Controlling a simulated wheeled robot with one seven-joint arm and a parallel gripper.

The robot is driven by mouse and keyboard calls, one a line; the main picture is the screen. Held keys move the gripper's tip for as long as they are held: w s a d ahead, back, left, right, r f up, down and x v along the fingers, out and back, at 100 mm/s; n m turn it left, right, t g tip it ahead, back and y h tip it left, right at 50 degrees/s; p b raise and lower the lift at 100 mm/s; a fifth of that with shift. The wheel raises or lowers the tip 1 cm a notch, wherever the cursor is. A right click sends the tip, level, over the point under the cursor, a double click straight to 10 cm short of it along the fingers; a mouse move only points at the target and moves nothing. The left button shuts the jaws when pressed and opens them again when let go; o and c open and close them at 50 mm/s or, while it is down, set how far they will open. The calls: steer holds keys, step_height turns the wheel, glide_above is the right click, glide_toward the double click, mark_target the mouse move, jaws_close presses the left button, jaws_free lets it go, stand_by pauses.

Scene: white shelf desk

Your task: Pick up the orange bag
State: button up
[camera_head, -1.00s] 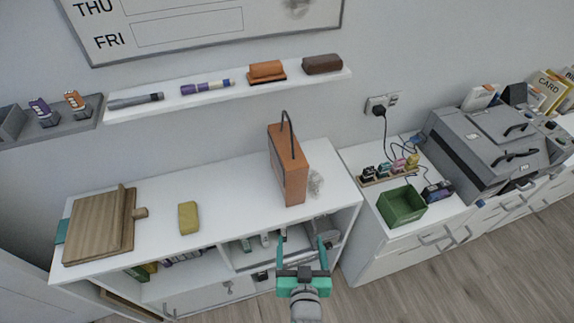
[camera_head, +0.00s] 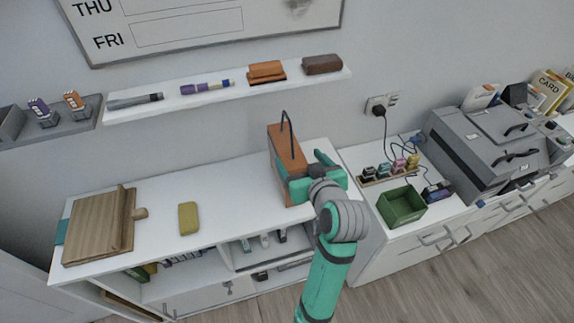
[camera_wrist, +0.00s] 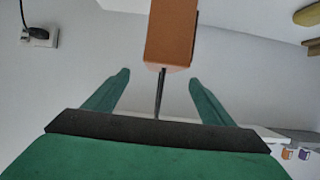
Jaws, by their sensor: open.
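The orange bag (camera_head: 284,150) stands upright on the white shelf desk (camera_head: 235,183), with its thin dark handle (camera_head: 287,128) arching up. My gripper (camera_head: 314,170) is at the right side of the bag in the head view and hides part of it. In the wrist view my gripper (camera_wrist: 158,84) is open, with one green finger on each side of the dark handle (camera_wrist: 159,95). The orange bag (camera_wrist: 172,35) shows beyond the fingertips there. I cannot tell whether a finger touches the bag.
A wooden board (camera_head: 98,225) and a yellow item (camera_head: 189,218) lie left on the desk. A wall shelf (camera_head: 220,92) holds several small items above. A green box (camera_head: 402,206) and a printer (camera_head: 490,145) stand right. A wall socket (camera_wrist: 40,36) shows in the wrist view.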

mark_target(288, 146)
steer(key=shift+w+a, duration=0.15)
steer(key=shift+w, duration=0.25)
steer(key=x, duration=0.9)
steer(key=shift+w+a+f, duration=0.1)
steer(key=shift+w+a, duration=0.15)
steer(key=shift+a, duration=0.15)
steer(key=c, duration=1.8)
steer(key=shift+c, duration=0.3)
